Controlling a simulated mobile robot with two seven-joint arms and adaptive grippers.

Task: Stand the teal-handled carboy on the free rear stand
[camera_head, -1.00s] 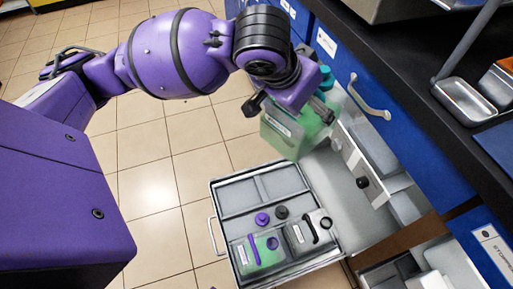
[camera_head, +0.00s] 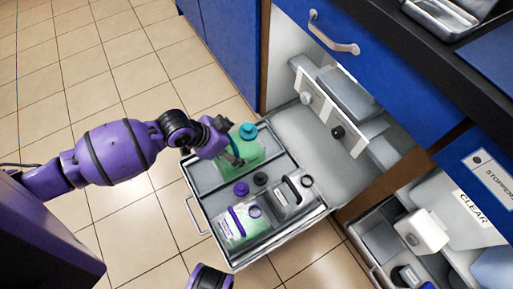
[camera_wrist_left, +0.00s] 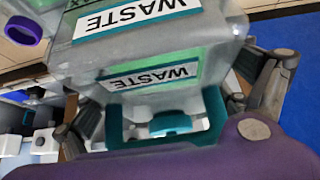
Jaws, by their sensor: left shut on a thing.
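The teal-handled carboy (camera_head: 243,150), with green liquid and a teal cap, is at the rear of the pulled-out grey drawer (camera_head: 239,262). It looks roughly upright; I cannot tell whether its base touches the drawer floor. My left gripper (camera_head: 228,155) is shut on its teal handle. The left wrist view shows the WASTE label on the carboy (camera_wrist_left: 150,52) and the handle (camera_wrist_left: 170,125) between the fingers. A purple-handled carboy (camera_head: 236,226) and a black-handled carboy (camera_head: 292,196) stand at the drawer's front.
A purple cap (camera_head: 241,188) and a black cap (camera_head: 260,179) are close in front of the held carboy. An open cabinet (camera_head: 290,45) with a white knobbed panel (camera_head: 320,107) is to the right. A second open drawer (camera_head: 385,243) is at lower right.

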